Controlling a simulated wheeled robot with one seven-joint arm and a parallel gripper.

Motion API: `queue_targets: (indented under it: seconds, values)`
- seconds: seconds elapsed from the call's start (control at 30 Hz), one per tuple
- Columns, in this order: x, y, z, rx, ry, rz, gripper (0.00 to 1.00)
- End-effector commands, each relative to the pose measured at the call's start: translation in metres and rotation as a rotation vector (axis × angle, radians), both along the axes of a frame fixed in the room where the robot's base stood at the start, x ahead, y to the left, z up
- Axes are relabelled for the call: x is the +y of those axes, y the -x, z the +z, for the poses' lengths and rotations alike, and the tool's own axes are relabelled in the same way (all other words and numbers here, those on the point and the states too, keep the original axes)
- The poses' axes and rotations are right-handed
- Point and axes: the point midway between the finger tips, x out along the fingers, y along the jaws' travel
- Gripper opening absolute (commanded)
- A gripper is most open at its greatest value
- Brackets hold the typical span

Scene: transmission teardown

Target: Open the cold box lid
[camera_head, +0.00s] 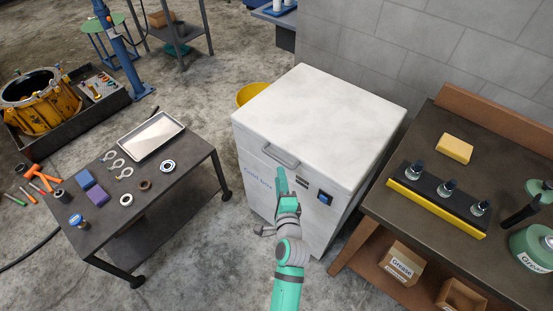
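The white cold box (262,187) stands in the middle of the view, with blue lettering on its front. Its lid (322,118) lies flat and looks closed. A grey bar handle (280,158) sits at the lid's front edge. My teal and grey arm reaches up from the bottom, and its end, my gripper (281,172), is just below the handle in the picture. I cannot tell whether it touches the handle. The fingers are too small and turned away to show whether they are open or shut.
At left, a dark wheeled table (150,197) holds rings, blue and purple blocks and a silver tray (151,135). At right, close to the box, a workbench (415,208) holds a yellow sponge (455,148) and several jars. A wall is behind the box. Floor between table and box is clear.

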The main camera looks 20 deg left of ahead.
Motion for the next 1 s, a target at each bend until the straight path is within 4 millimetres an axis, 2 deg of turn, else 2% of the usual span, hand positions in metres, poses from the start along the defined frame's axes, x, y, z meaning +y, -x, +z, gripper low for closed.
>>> queue_targets:
  seconds: [0.5,0.7,1.0]
  values:
    - [0.037,-0.073,-0.011,-0.003,0.004,0.003,0.31]
    - [0.043,-0.085,-0.013,-0.003,0.004,0.003,0.31]
    - [0.040,-0.089,-0.014,-0.002,0.004,-0.003,0.31]
